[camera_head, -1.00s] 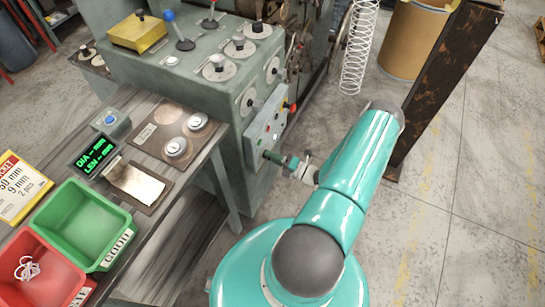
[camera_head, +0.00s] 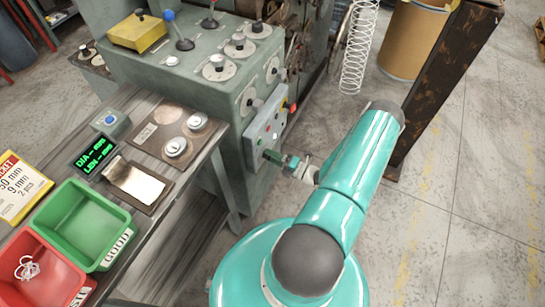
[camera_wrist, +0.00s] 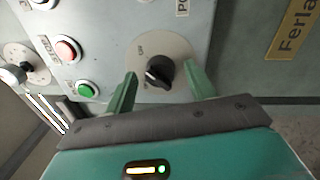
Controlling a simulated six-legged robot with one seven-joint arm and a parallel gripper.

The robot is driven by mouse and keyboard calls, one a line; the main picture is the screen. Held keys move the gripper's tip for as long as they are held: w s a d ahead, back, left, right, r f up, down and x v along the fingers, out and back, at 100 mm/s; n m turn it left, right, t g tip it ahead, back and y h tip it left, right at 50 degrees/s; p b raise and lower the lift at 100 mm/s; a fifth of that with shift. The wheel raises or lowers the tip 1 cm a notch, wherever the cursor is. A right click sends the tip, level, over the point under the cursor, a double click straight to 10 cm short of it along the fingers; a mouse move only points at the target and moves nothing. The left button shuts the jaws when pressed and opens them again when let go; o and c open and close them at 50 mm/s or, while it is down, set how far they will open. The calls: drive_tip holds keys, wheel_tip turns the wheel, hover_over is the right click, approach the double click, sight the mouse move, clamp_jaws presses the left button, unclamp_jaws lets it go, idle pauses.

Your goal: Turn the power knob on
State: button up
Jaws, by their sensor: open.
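The power knob (camera_wrist: 160,72) is a black rotary knob on a round pale plate (camera_wrist: 176,46) on the grey machine panel. Small lettering on the plate's left side is hard to read. In the wrist view my gripper (camera_wrist: 159,76) is open, with one green finger on each side of the knob. Gaps show between the knob and both fingers, and I see no contact. In the head view my gripper (camera_head: 271,157) is at the lower part of the side control panel, and the knob is hidden there.
A green button (camera_wrist: 86,90) and a red button (camera_wrist: 67,49) sit left of the knob. The control panel (camera_head: 263,132) juts from the machine. A table with a green bin (camera_head: 85,224) stands left. A rusty post (camera_head: 440,85) stands behind my arm.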

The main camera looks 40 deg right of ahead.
drive_tip(key=r+v, duration=0.1)
drive_tip(key=v, duration=1.2)
drive_tip(key=shift+s+f, duration=0.4)
drive_tip(key=shift+f, duration=0.15)
drive_tip(key=shift+d, duration=0.1)
